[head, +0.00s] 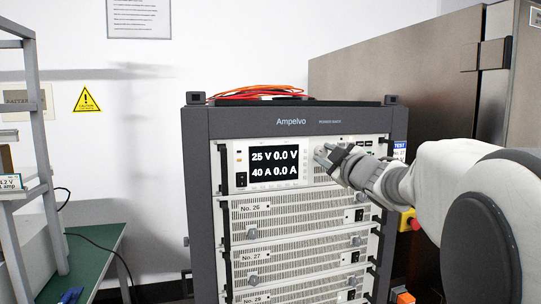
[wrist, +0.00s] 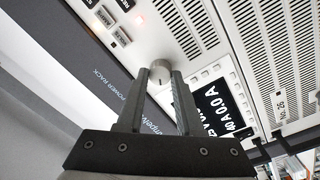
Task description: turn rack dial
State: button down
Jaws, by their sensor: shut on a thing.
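The power rack (head: 206,180) is a dark-framed cabinet labelled Ampelvo. Its top unit has a black display (head: 274,165) reading 25 V 0.0 V and 40 A 0.0 A. The dial is a round silver-grey knob to the right of the display; it shows in the wrist view (wrist: 160,69) between my fingertips. My gripper (head: 328,160) reaches in from the right in the head view and covers most of the dial there. In the wrist view my gripper (wrist: 161,78) is shut on the dial, with one finger on each side.
Lower rack units No. 26 (head: 290,217) and No. 27 have small knobs of their own. Orange cables (head: 260,92) lie on the rack top. A red-and-yellow emergency stop (head: 409,220) is at the rack's right side. A green-topped bench (head: 90,262) stands at the left.

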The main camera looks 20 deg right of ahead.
jog(key=c, duration=0.5)
grip_release()
jog(key=shift+c, duration=0.2)
jog(key=shift+s, duration=0.1)
